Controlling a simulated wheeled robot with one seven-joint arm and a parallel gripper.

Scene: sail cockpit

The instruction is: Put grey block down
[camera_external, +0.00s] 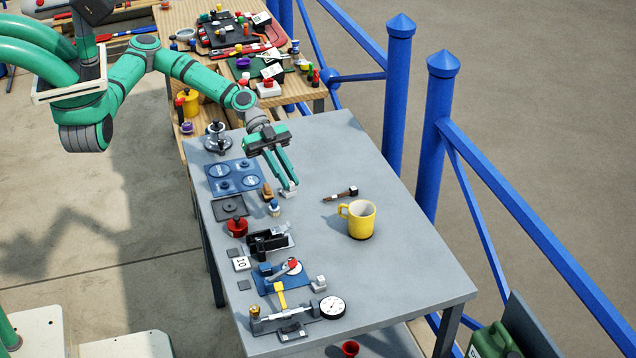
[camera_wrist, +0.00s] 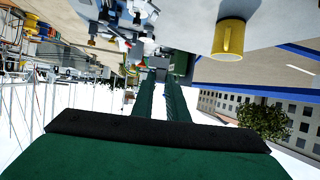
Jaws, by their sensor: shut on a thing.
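My gripper (camera_external: 290,186) is over the left-middle part of the grey table (camera_external: 330,165), fingers pointing down and to the right. It is shut on a small light grey block (camera_external: 289,193) at the fingertips. In the wrist view, the two green fingers run up to the light grey block (camera_wrist: 158,62) at their tips. I cannot tell whether the block touches the tabletop. A similar small grey block (camera_external: 318,283) stands farther forward, beside the blue plate.
A yellow mug (camera_external: 358,220) and a dark hammer-like tool (camera_external: 342,194) are to the right. A brown piece (camera_external: 267,192) and a blue-and-white piece (camera_external: 274,208) stand close left. Fixtures, a red knob (camera_external: 237,227) and a dial gauge (camera_external: 333,307) line the left side. The tabletop's right is mostly clear.

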